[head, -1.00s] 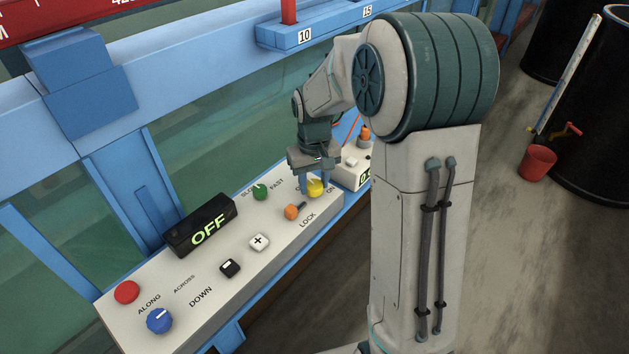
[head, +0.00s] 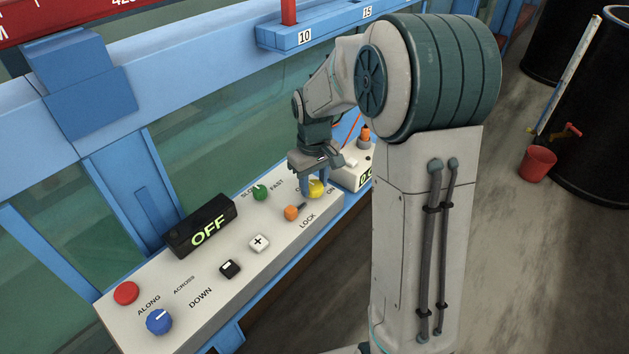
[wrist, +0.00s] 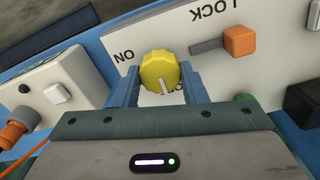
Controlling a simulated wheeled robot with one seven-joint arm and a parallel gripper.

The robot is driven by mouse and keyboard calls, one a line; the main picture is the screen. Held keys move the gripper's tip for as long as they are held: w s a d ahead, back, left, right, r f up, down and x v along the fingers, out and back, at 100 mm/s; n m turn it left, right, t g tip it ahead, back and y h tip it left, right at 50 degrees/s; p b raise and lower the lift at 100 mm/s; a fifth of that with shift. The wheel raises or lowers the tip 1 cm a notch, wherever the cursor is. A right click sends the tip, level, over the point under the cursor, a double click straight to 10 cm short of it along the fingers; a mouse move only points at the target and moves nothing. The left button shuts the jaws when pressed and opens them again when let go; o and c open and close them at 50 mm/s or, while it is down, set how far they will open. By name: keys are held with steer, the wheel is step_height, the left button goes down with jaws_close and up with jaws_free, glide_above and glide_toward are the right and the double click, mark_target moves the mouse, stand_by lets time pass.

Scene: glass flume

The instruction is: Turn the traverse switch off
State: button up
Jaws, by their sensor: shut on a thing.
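The yellow knob (head: 316,188), with ON printed beside it, is at the far right end of the white control panel (head: 200,290). My gripper (head: 317,183) is shut on this knob, one finger on each side. In the wrist view the knob (wrist: 158,70) sits between the blue fingers. Its white pointer is turned toward a second label, partly hidden by my gripper, and away from ON. The black display (head: 203,227) on the panel reads OFF in green.
An orange LOCK lever (head: 291,212) is close beside the knob. A green knob (head: 260,192), white plus button (head: 259,243), black button (head: 230,268), red button (head: 126,293) and blue knob (head: 159,320) share the panel. A second white box (head: 352,177) stands just beyond.

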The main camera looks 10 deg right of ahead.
mark_target(314, 184)
steer(key=o, duration=1)
steer(key=shift+c, duration=0.2)
steer(key=shift+r, duration=0.15)
step_height(314, 184, up, 14)
steer(key=shift+b, duration=0.3)
steer(key=shift+f, duration=0.2)
steer(key=s+f+m+t, duration=0.1)
steer(key=s+f+m, duration=0.1)
steer(key=s, duration=0.8)
steer(key=s+f+m+t, duration=0.2)
steer(key=s+f, duration=0.1)
steer(key=s, duration=0.8)
steer(key=shift+s+d, duration=0.15)
steer(key=shift+s, duration=0.1)
